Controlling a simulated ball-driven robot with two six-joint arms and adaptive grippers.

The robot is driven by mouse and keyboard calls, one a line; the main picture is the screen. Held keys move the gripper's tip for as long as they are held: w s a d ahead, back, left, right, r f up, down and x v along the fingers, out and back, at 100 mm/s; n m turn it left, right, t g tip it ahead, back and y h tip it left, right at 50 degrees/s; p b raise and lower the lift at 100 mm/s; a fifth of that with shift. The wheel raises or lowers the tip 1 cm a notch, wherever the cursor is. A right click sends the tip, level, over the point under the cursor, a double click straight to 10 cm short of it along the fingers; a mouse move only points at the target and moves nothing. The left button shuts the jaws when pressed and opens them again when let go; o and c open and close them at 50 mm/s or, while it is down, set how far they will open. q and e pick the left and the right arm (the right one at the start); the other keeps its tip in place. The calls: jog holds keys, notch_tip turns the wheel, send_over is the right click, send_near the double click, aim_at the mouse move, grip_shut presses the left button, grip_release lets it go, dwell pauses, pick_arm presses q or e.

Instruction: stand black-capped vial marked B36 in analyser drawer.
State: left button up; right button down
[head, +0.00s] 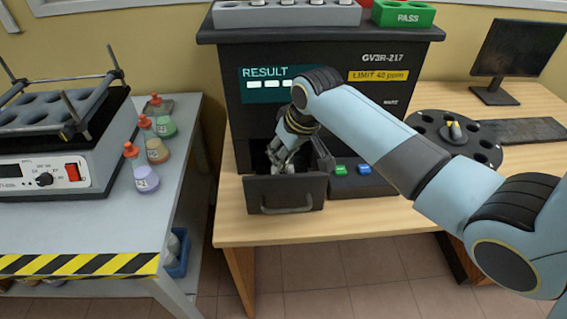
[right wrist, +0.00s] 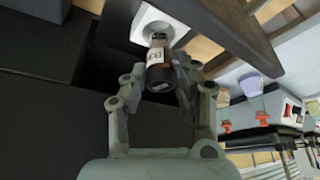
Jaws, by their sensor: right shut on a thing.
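The analyser (head: 330,110) stands on the wooden table with its drawer (head: 285,193) pulled out. My right gripper (head: 285,158) reaches down into the open drawer. In the right wrist view my right gripper (right wrist: 150,82) is shut on the black-capped vial (right wrist: 158,66). The vial's white label shows dark characters, a B among them, but I cannot read the full mark. The vial's far end meets the white holder (right wrist: 150,24) in the drawer; I cannot tell how deep it sits. In the head view the gripper largely hides the vial. My left gripper is not in view.
Green and blue buttons (head: 352,169) sit right of the drawer. A black carousel (head: 425,122) stands farther right, before a monitor (head: 518,55). The left bench holds a shaker (head: 60,140) and several red-stoppered flasks (head: 145,178). The table front right of the drawer is clear.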

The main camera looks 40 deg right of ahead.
aim_at(287, 159)
notch_tip(287, 159, down, 3)
jog(key=shift+r, duration=0.15)
jog(key=shift+f, duration=0.35)
jog(key=c, duration=1.3)
grip_release()
jog(key=shift+o, duration=1.3)
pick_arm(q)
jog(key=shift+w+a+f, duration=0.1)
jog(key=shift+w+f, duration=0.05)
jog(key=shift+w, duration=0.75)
